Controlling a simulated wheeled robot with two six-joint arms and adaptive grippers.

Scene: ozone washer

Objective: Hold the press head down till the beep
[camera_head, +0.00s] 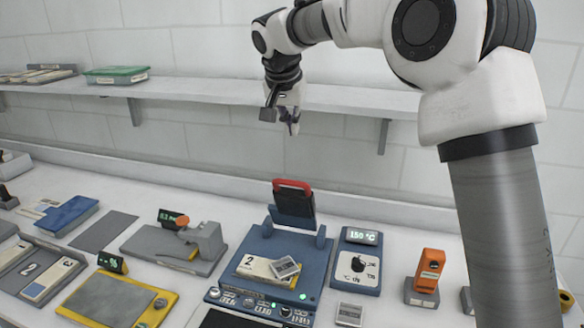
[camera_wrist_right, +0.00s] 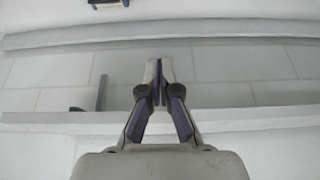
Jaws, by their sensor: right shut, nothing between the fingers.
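The blue press (camera_head: 243,262) stands on the table in the middle of the head view. Its dark press head (camera_head: 294,205) with a red handle edge is tilted up at the back. A cream block and a small grey piece (camera_head: 285,267) lie on the press bed, and a green light glows on its front panel. My right gripper (camera_head: 289,128) is above and behind the raised head, apart from it, its fingers pointing down. In the right wrist view the fingers (camera_wrist_right: 157,85) are together with nothing between them. My left gripper is not in view.
An orange device (camera_head: 429,271) is farther right. A grey scale-like device (camera_head: 177,243) stands left. A wall shelf (camera_head: 200,88) runs behind, holding a green box (camera_head: 116,75).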

